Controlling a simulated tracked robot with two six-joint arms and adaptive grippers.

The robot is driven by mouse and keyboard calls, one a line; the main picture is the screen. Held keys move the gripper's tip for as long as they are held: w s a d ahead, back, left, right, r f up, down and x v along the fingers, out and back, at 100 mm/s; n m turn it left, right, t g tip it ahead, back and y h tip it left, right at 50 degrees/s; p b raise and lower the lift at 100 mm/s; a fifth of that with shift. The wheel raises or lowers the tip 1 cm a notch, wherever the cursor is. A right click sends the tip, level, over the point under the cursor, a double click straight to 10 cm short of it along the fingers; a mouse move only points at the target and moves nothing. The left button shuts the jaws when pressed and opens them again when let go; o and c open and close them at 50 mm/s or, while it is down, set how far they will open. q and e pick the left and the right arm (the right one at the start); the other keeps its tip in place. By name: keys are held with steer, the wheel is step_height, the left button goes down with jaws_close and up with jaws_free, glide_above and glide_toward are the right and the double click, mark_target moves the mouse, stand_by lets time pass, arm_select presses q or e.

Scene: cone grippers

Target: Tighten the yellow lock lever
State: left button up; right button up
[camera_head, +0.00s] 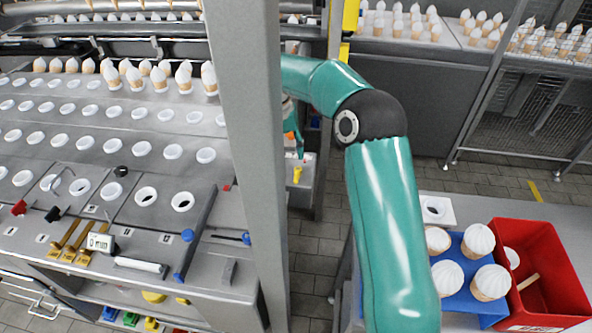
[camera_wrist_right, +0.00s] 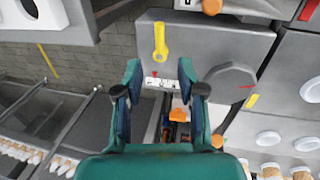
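The yellow lock lever (camera_wrist_right: 160,42) is on a grey panel, upright in the right wrist view, beyond my fingertips. A small yellow part that looks like the same lever (camera_head: 297,175) shows in the head view, just right of the grey post. My right gripper (camera_wrist_right: 160,77) is open, with its two teal fingers spread and nothing between them. The lever lies beyond the gap and apart from both fingers. In the head view my right gripper (camera_head: 296,146) is small and mostly hidden behind the post. My left gripper is in neither view.
The thick grey post (camera_head: 250,150) stands close to my right arm. A grey round part (camera_wrist_right: 230,88) with a red mark sits right of the fingers. A cone-holder table (camera_head: 100,130) is at left. A red bin (camera_head: 568,262) and a blue tray (camera_head: 462,303) with cones are at lower right.

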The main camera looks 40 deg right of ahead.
mark_target(296, 174)
steer(key=f, duration=0.5)
steer(key=s+f+p, duration=0.1)
steer(key=f, duration=0.1)
steer(key=shift+d+f, duration=0.25)
steer(key=shift+d, duration=0.15)
